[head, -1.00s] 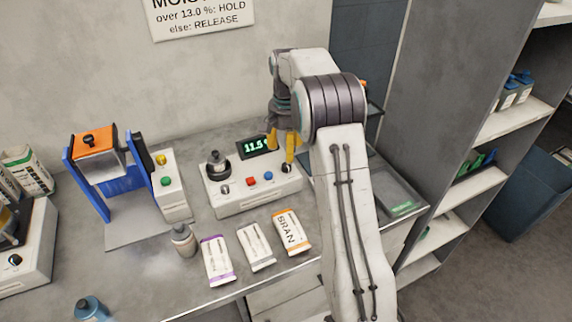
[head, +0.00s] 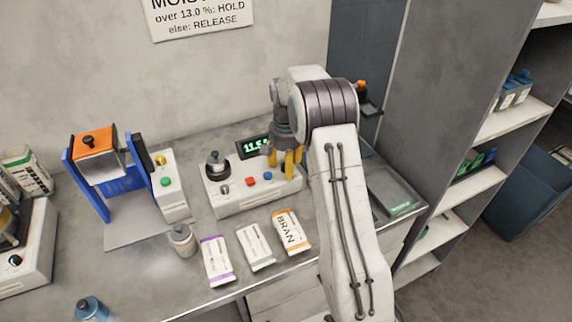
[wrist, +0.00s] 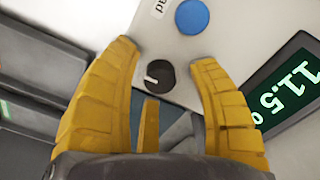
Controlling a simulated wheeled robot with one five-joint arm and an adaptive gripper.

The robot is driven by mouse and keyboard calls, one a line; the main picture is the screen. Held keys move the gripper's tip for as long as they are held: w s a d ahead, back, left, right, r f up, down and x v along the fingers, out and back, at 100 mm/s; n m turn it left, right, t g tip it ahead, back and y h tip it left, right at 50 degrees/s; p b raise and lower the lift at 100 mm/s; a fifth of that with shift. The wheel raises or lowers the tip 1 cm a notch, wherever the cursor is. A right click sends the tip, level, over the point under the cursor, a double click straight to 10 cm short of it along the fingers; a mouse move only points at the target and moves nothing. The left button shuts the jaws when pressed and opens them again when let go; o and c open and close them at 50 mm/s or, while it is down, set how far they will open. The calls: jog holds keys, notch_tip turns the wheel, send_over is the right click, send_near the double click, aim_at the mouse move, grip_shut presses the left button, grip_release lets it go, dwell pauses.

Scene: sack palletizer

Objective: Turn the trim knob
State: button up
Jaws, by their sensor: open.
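The trim knob (wrist: 160,75) is a small round black knob with a white mark, on the pale face of the moisture meter (head: 232,205). In the wrist view it sits between the yellow fingers of my gripper (wrist: 165,54), with clear space on both sides. My gripper also shows in the head view (head: 284,166), pointing down over the meter's right end, and hides the knob there. The gripper is open and holds nothing. The blue button (wrist: 192,16) lies beyond the knob. The green display (head: 255,146) reads about 11.5 and stands behind the gripper.
A red button (head: 252,182) and a dark grey sample cup (head: 217,165) are on the same meter. Several sachets, including BRAN (head: 291,232), lie in front. A blue-framed device (head: 88,190) stands left. A shelf unit (head: 440,110) rises at right.

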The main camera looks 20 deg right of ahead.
grip_shut()
dwell(0.3)
jog(key=shift+m, duration=0.4)
jog(key=m, duration=0.4)
jog(key=shift+m, duration=0.3)
jog(key=shift+s+f+m, duration=0.1)
jog(key=shift+m, duration=2.1)
grip_release()
